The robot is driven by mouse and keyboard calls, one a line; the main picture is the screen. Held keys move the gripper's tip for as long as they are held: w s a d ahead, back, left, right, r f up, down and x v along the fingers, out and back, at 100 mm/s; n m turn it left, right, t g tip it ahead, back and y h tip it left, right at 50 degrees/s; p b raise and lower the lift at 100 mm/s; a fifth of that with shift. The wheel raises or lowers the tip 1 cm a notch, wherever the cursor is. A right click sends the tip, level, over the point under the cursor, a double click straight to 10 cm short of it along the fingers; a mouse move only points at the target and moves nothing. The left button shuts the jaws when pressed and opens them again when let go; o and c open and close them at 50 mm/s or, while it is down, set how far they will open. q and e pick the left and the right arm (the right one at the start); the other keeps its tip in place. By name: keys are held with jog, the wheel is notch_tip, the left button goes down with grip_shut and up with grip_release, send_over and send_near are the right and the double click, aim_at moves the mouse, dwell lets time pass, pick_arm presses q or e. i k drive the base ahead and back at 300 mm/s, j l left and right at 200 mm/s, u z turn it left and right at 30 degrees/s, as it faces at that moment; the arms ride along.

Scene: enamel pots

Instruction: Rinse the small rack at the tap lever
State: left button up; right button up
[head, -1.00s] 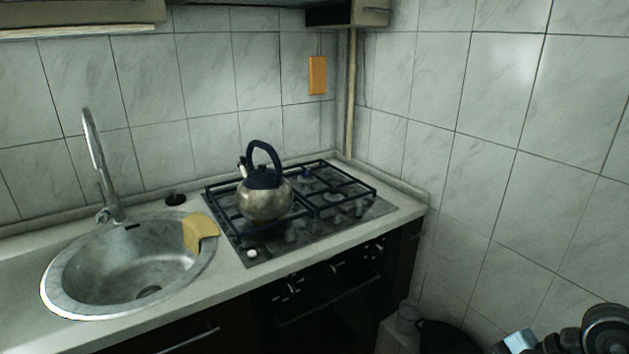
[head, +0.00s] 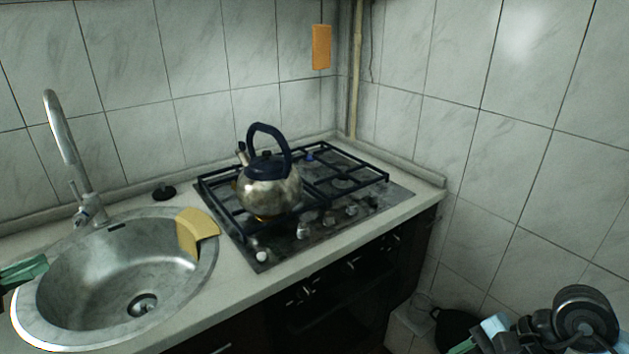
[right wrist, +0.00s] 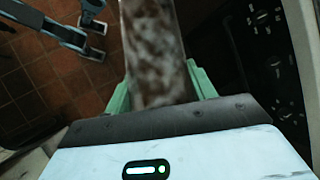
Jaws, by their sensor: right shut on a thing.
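The tap (head: 66,140) rises behind the sink, with its lever (head: 75,192) low on the left of its base. The round steel sink (head: 110,265) is empty apart from its drain. In the right wrist view my right gripper (right wrist: 160,88) has its green fingers shut on a long, mottled brown-and-grey thing (right wrist: 152,45); I cannot tell whether it is the small rack. In the head view my right arm is at the lower right, its load hidden. My left gripper (head: 24,271) enters at the left edge over the sink rim, only partly in view.
A yellow cloth (head: 196,232) hangs over the sink's right rim. A steel kettle (head: 270,188) stands on the gas hob (head: 325,222). A black plug-like disc (head: 164,193) lies behind the sink. A dark pot (head: 455,328) is low at the right corner.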

aim_at(72, 182)
jog(key=i+j, duration=0.2)
jog(key=j, duration=0.15)
jog(key=i+j, duration=0.25)
jog(key=j, duration=0.15)
jog(key=i+j, duration=0.2)
jog(key=j, duration=0.15)
